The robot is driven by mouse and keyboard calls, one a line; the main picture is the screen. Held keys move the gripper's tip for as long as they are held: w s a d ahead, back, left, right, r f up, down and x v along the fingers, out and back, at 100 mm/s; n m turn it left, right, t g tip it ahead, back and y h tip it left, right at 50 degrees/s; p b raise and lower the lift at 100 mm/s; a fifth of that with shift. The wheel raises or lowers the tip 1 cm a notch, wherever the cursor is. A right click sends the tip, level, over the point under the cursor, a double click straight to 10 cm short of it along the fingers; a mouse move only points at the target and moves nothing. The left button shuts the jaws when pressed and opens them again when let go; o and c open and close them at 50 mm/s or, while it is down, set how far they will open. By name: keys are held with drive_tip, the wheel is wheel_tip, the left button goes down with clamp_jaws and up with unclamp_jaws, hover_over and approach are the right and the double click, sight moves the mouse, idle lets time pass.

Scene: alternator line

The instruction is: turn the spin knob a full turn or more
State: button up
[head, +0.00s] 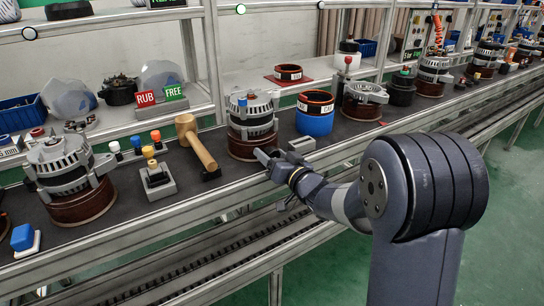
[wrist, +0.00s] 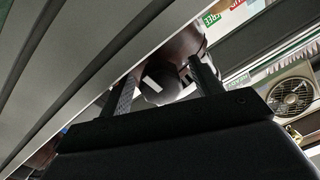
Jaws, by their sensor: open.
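A dark round knob (wrist: 160,87) with a white mark on its face shows in the wrist view, between and beyond the fingers; it looks like the spin knob. My gripper (wrist: 163,68) is open, with one finger on each side of the knob in that view. I cannot tell whether either finger touches it. In the head view my gripper (head: 268,158) is at the bench's front edge, close to the brown base of the middle alternator (head: 252,125). The knob cannot be made out there.
A wooden mallet (head: 197,143) lies left of the alternator, and a blue cup (head: 315,124) with a copper-coloured ring stands right. A grey block (head: 301,146) is close to my gripper. The metal bench rail (head: 225,193) runs below my wrist.

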drive_tip(key=shift+w+a, duration=0.15)
drive_tip(key=c, duration=1)
drive_tip(key=shift+o, duration=0.2)
drive_tip(key=n+b, duration=0.3)
drive_tip(key=n, duration=0.1)
drive_tip(key=shift+f+n, duration=0.15)
drive_tip(key=shift+n, duration=0.15)
drive_tip(key=n+b, duration=0.3)
drive_tip(key=n, duration=0.3)
drive_tip(key=shift+h, duration=0.3)
